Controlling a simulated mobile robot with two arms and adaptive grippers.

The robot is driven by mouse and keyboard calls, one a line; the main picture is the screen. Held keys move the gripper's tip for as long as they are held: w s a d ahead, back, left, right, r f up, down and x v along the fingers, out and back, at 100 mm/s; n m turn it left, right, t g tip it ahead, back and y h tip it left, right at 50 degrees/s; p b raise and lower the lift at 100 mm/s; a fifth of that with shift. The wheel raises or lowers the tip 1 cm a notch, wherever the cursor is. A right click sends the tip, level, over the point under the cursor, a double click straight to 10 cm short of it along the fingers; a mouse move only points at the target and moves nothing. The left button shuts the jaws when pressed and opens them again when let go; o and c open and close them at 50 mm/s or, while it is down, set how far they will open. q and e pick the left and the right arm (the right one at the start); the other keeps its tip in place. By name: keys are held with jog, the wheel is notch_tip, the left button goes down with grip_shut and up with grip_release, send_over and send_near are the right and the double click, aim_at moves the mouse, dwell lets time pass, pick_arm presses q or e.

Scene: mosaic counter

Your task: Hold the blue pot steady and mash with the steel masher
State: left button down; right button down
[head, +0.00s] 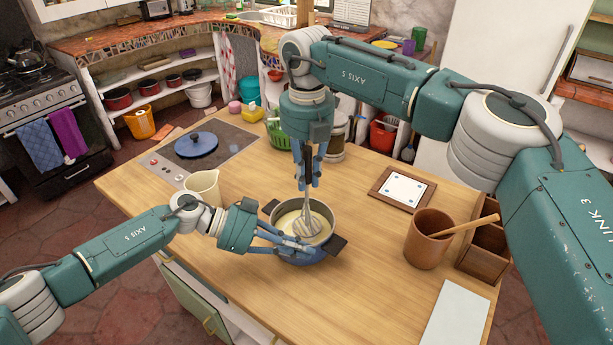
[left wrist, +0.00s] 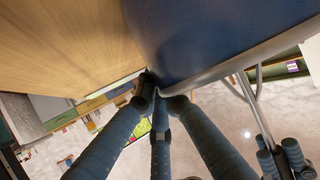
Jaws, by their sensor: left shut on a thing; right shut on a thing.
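The blue pot (head: 303,256) stands on the wooden counter with a pale yellow mass (head: 289,222) inside. My left gripper (head: 300,247) is shut on the pot's near left side; in the left wrist view its fingers (left wrist: 158,95) meet at the rim of the blue pot (left wrist: 205,40). My right gripper (head: 306,180) points straight down above the pot and is shut on the steel masher (head: 307,222). The masher is upright, with its head inside the pot at the yellow mass. How deep the head sits is hard to tell. The masher's shaft also shows in the left wrist view (left wrist: 255,110).
A cream jug (head: 203,188) stands left of the pot, near a hob with a blue lid (head: 196,145). A brown crock (head: 428,240) with a wooden spoon, a wooden box (head: 486,247) and a white board (head: 456,315) are at the right. A framed tile (head: 402,188) lies behind them.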

aim_at(308, 153)
pick_arm(q)
jog(key=shift+s+f, duration=0.2)
jog(key=shift+f, duration=0.15)
pick_arm(e)
jog(key=shift+r, duration=2.95)
pick_arm(q)
jog(key=c, duration=1.8)
grip_release()
jog(key=shift+w, duration=0.2)
pick_arm(e)
jog(key=shift+w+f, duration=0.1)
jog(key=shift+w, duration=0.1)
pick_arm(q)
jog(key=shift+r, duration=0.1)
